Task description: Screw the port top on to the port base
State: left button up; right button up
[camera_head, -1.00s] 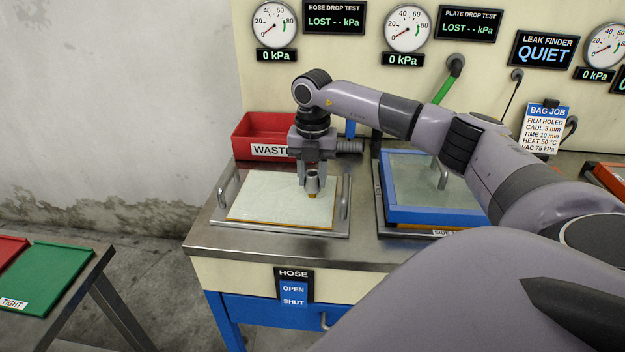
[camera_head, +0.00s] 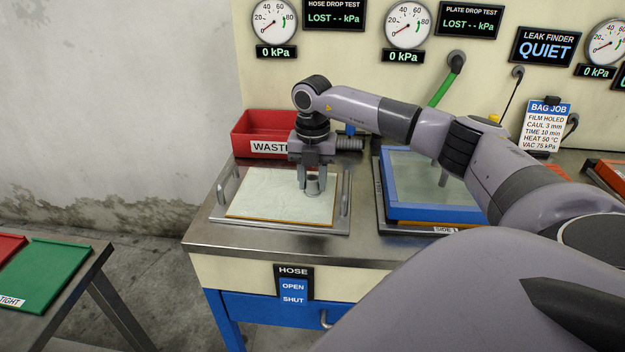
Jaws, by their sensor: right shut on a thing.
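My right gripper (camera_head: 310,182) points straight down over the pale square panel (camera_head: 262,196). It is shut on a small grey cylindrical piece, which looks like the port top (camera_head: 315,187). The piece is upright and low over the panel's right part, seemingly touching down there. The port base cannot be made out; the piece and the fingers cover that spot. Whether the threads are engaged cannot be told. My left gripper is not in view.
The panel lies on a metal plate with handles (camera_head: 222,187) at both sides. A red waste bin (camera_head: 245,134) stands behind the gripper. A blue-framed glass unit (camera_head: 436,213) is close on the right. A green tray (camera_head: 45,272) lies on the separate left table.

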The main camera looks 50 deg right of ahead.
jog(key=shift+f, duration=0.15)
dwell(0.4)
jog(key=m+p, duration=0.1)
jog(key=m, duration=0.1)
jog(key=m+p, duration=0.4)
jog(key=shift+r, duration=0.25)
jog(key=shift+m+p, duration=0.4)
jog(key=shift+m, duration=0.4)
jog(key=shift+f+m, duration=0.35)
jog(key=shift+m, duration=0.85)
